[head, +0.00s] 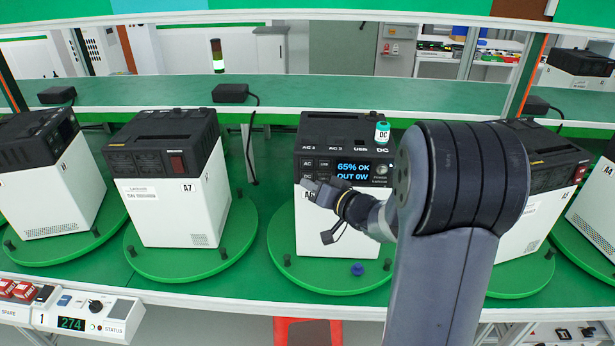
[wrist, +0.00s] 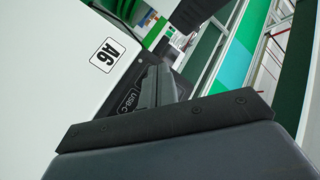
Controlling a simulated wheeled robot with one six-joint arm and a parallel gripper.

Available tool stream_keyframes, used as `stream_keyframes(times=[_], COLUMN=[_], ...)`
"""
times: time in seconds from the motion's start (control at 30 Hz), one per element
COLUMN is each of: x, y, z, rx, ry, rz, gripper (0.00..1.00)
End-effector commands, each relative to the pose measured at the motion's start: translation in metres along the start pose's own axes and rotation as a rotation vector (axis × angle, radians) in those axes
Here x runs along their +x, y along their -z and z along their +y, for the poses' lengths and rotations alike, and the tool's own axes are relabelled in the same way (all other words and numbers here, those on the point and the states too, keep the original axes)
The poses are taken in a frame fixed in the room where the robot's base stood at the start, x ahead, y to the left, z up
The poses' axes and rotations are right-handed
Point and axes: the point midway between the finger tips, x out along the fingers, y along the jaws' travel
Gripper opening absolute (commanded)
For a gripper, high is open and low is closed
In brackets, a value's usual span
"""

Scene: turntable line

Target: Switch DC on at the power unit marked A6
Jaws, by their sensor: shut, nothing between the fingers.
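The power unit (head: 338,232) stands on a green turntable in the middle of the head view. It is a white box with a black top and front panel. Its A6 label (wrist: 107,55) shows clearly in the wrist view. Its lit display (head: 352,172) reads 65% OK, OUT 0W. Small buttons marked AC, USB and DC (head: 307,177) are left of the display. My gripper (head: 308,186) is shut and empty, its tip close to the panel's lower left. The wrist view shows its fingers (wrist: 158,85) beside a USB-C marking; I cannot tell whether they touch. My arm hides the unit's right side.
A small teal-and-white item marked DC (head: 382,132) stands on the unit's top. A blue knob (head: 357,269) is on the turntable's front. Unit A7 (head: 165,205) stands on the left turntable; another unit (head: 525,215) is partly behind my arm. A green shelf (head: 320,97) runs behind.

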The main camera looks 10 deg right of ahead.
Motion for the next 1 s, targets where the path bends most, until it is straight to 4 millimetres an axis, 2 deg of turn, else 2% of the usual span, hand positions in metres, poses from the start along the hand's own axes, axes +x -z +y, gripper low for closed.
stream_keyframes(times=[1.0], x=[0.0075], y=[0.0059], z=[0.0053], rx=[0.000], ry=[0.000], rz=[0.000], gripper=[0.00])
